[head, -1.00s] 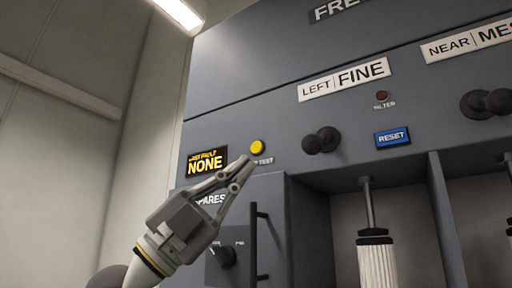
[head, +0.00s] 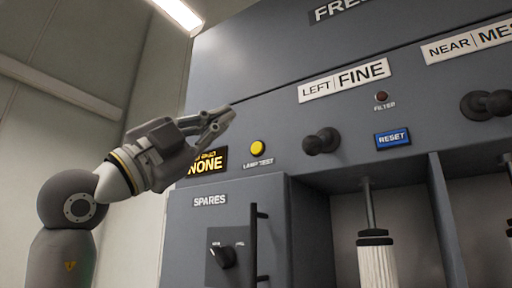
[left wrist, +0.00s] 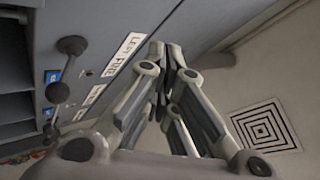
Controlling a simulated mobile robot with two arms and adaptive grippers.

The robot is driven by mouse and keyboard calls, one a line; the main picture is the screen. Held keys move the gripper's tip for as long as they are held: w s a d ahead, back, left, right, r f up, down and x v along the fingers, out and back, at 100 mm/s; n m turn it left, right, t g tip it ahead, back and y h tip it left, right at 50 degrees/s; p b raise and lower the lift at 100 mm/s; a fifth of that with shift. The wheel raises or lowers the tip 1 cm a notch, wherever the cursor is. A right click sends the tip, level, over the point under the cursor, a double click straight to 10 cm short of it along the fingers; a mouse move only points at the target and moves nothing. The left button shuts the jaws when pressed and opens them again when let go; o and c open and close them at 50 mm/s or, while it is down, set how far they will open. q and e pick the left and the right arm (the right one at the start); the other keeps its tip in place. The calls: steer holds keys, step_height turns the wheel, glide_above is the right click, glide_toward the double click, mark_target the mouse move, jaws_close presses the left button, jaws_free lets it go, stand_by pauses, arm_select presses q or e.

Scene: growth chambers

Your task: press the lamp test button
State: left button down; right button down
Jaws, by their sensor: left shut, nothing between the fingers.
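The lamp test button (head: 257,148) is a round yellow button on the grey panel in the head view, with the label LAMP TEST (head: 258,163) just below it. My left gripper (head: 232,112) is shut and empty. In the head view it shows up and to the left of the button, with its tips apart from it. It partly covers the black display reading NONE (head: 207,163). In the left wrist view the closed fingers (left wrist: 168,50) fill the middle, and I cannot make out the yellow button there. My right gripper is not in view.
The blue RESET button (head: 393,138), a dark knob (head: 322,141) and a dark red filter lamp (head: 381,97) sit to the right on the panel. Below is the SPARES door (head: 190,235) with a black bar handle (head: 256,245). A patterned square (left wrist: 265,127) shows in the left wrist view.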

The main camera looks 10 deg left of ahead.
mark_target(257, 148)
arm_select(q)
steer(key=shift+w+d+p, duration=0.5)
steer(key=shift+w+p, duration=0.2)
steer(key=shift+w, duration=0.65)
steer(key=shift+w+d+p, duration=0.5)
steer(key=shift+w+p, duration=0.25)
steer(key=shift+w, duration=0.65)
steer(key=shift+w+d+p, duration=0.5)
steer(key=shift+w+p, duration=0.2)
steer(key=shift+w, duration=0.65)
steer(key=shift+w, duration=0.1)
steer(key=shift+w+d, duration=0.15)
steer(key=shift+w, duration=0.1)
steer(key=shift+w+d, duration=0.1)
steer(key=shift+w, duration=0.25)
steer(key=shift+s+a+b, duration=0.25)
steer(key=shift+s+b, duration=0.3)
steer(key=shift+s, duration=0.15)
